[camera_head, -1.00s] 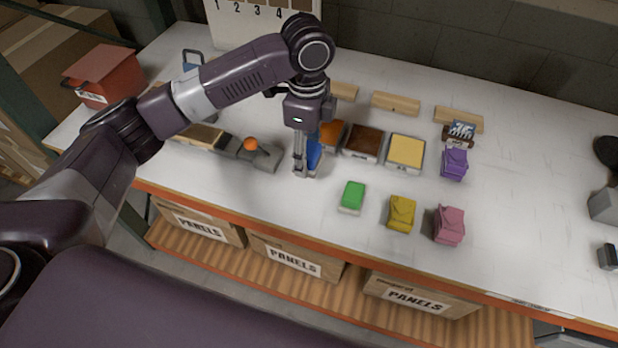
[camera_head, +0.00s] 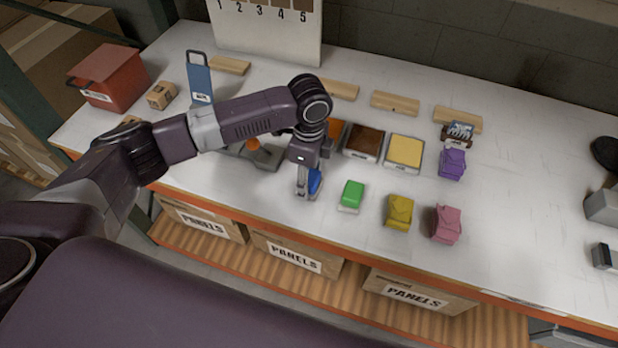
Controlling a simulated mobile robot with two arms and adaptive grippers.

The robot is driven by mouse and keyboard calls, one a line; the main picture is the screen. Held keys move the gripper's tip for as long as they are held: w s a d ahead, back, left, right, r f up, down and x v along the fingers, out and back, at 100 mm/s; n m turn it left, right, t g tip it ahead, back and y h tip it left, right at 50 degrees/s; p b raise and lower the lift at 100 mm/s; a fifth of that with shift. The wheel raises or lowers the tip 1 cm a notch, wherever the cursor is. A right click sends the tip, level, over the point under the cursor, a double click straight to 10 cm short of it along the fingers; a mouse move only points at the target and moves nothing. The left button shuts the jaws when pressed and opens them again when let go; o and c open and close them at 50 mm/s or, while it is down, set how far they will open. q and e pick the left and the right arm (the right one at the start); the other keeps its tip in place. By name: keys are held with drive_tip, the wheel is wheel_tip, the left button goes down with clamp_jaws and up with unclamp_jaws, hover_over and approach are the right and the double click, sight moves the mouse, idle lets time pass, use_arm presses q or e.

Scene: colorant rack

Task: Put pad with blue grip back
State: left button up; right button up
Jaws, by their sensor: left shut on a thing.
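The pad with blue grip (camera_head: 315,182) is in my left gripper (camera_head: 306,190), near the front of the white table, just left of the green-grip pad (camera_head: 352,194). My left gripper points down and is shut on the blue pad. The gripper fingers hide part of the pad, and I cannot tell whether it touches the table. My right gripper is not in view.
Yellow (camera_head: 399,210), pink (camera_head: 446,223) and purple (camera_head: 452,163) pieces stand to the right. Behind are a brown-topped tray (camera_head: 363,141), a yellow-topped tray (camera_head: 405,152) and wooden blocks (camera_head: 395,102). The right table surface (camera_head: 540,200) is mostly clear.

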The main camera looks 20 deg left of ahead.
use_arm(q)
drive_tip(key=o, duration=1)
drive_tip(key=shift+f, duration=0.1)
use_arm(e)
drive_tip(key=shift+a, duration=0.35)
use_arm(q)
drive_tip(key=shift+r, duration=0.6)
wheel_tip(320, 180, up, 11)
drive_tip(key=b, duration=0.3)
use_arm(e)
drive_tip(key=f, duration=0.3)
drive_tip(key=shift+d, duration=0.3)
